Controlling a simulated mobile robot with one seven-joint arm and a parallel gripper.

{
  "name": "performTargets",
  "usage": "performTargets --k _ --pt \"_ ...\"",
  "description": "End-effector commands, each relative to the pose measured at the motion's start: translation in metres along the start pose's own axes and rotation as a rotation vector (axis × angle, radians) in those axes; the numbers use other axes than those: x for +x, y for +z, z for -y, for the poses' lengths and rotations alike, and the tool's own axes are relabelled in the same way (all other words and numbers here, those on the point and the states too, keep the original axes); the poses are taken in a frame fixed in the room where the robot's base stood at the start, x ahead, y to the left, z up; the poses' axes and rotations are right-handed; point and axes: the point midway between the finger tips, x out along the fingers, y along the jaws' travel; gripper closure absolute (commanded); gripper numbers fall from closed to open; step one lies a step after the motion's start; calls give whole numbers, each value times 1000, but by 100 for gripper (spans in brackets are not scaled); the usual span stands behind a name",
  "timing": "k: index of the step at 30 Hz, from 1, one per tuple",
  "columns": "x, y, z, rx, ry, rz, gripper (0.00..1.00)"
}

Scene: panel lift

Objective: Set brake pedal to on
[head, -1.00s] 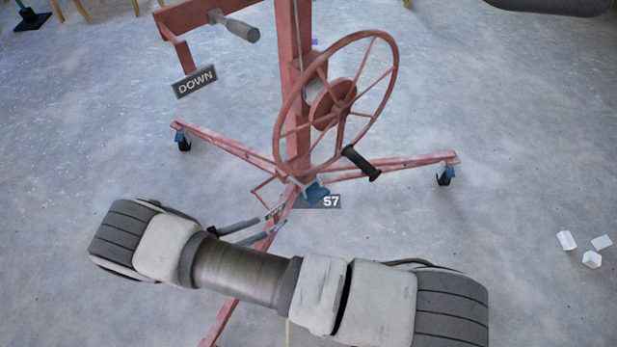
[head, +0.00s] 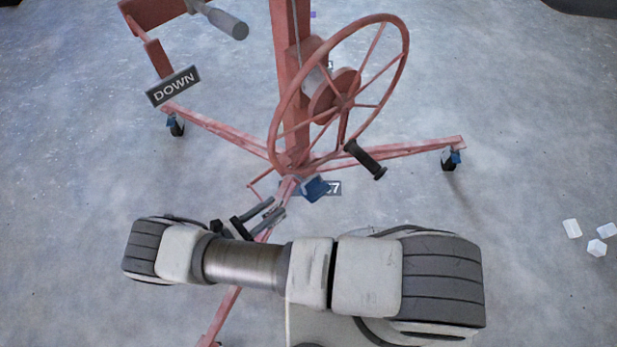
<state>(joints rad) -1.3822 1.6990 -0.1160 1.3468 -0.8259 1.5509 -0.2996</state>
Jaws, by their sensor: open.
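The red panel lift stands ahead with its mast (head: 291,75) and three visible legs. A blue pedal-like part (head: 314,188) sits low at the foot of the mast, in front of a dark label; I take it for the brake pedal, but cannot tell its setting. My gripper (head: 268,213) is open and points toward the mast foot, to the left of and slightly below the blue part in the picture. Its two grey fingers appear over the near red leg (head: 228,298), with nothing seen between them. My arm hides part of that leg.
A spoked red handwheel (head: 338,95) with a black handle (head: 365,159) stands above the blue part. A "DOWN" sign (head: 173,87) hangs at upper left. Blue-marked casters (head: 175,125) end the side legs. White blocks (head: 597,247) lie at right; the floor is otherwise mostly clear.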

Motion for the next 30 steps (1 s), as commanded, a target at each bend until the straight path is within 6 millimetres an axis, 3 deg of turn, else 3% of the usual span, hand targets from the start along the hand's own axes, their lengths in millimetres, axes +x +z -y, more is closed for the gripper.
performTargets --k 9,15,21,30 --pt "73 0 1 -1 -4 2 58" --pt "109 0 1 -1 -4 0 58" --pt "129 0 0 0 -2 -1 58" --pt "133 0 1 0 -2 -2 58"
